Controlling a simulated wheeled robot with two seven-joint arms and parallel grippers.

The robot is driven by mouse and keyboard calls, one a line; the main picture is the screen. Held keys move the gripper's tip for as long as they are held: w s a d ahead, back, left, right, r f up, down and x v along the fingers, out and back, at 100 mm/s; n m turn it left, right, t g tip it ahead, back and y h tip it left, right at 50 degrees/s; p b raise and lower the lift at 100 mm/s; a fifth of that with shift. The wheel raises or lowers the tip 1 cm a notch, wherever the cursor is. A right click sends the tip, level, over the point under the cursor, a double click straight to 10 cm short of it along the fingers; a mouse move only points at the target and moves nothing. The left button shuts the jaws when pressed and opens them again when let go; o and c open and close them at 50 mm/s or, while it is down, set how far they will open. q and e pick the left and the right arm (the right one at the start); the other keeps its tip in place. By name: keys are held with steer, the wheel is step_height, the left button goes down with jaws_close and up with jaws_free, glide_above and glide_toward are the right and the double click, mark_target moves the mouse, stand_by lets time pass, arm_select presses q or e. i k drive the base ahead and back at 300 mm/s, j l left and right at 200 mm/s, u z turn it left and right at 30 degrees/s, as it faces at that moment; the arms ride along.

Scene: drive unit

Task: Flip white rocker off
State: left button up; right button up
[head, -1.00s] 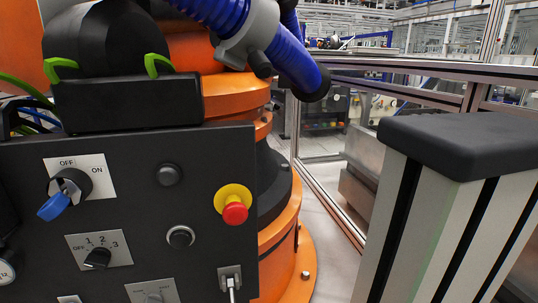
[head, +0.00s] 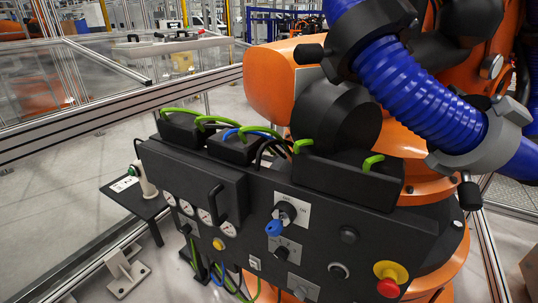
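A black control panel (head: 240,215) stands in front of the orange robot arm in the head view. A small white switch (head: 255,263) sits low on the panel, left of the knob with the white plate; it looks like the white rocker, but it is too small to tell its position. Above it to the right is a key switch with a blue key (head: 274,228) on a white plate. Neither of my grippers is in view.
A red and yellow emergency stop (head: 388,280) is at the panel's lower right. A black handle (head: 217,205), several gauges and a yellow button (head: 218,244) are on its left. A small side table (head: 133,197) and a railing (head: 130,108) stand left. Cables hang below the panel.

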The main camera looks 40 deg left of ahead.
mark_target(253, 264)
steer(key=u, duration=0.4)
steer(key=i+j+u, duration=0.1)
steer(key=u, duration=0.3)
steer(key=j+u, duration=0.1)
steer(key=u, duration=0.3)
